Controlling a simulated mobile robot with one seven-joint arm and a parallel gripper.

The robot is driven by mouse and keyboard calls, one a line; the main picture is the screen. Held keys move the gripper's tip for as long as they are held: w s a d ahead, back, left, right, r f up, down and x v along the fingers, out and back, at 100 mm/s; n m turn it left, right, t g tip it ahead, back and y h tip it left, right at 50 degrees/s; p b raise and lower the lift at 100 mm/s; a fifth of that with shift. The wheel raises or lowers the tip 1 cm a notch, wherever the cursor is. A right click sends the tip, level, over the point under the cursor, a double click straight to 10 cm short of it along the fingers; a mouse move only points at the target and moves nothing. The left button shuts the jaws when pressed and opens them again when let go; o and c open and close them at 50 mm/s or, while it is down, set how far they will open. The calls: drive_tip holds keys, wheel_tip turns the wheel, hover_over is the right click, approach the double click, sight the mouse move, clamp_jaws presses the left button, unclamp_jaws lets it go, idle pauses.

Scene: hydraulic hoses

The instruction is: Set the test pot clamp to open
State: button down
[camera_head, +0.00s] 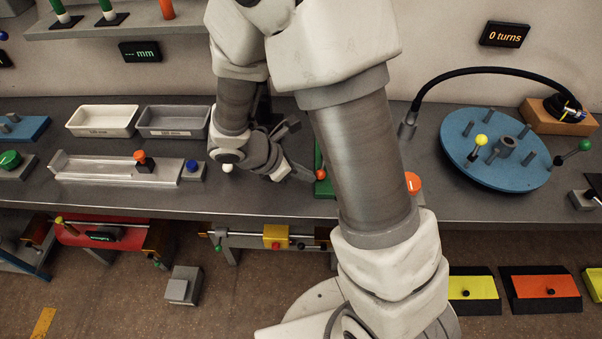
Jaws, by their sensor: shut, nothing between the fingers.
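My gripper (308,176) is shut and empty. It reaches down over the middle of the bench, its fingertips pointing right. Just right of the fingertips stands a green fixture (322,186) with a small orange knob (321,174). The fingertips look close to the knob; I cannot tell if they touch it. My forearm hides most of this fixture. An orange round part (413,183) shows just right of my arm. No readable label marks the test pot clamp, so I cannot tell for certain which part it is or its setting.
Left on the grey bench (120,202) are two trays (104,120) (174,121) and a clear trough (115,170) with an orange-topped slider (143,160). A "0 turns" display (504,34) hangs behind.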

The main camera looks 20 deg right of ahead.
drive_tip(key=shift+d, duration=0.1)
drive_tip(key=shift+s+d, duration=0.35)
drive_tip(key=shift+d, duration=0.35)
drive_tip(key=shift+w, duration=0.15)
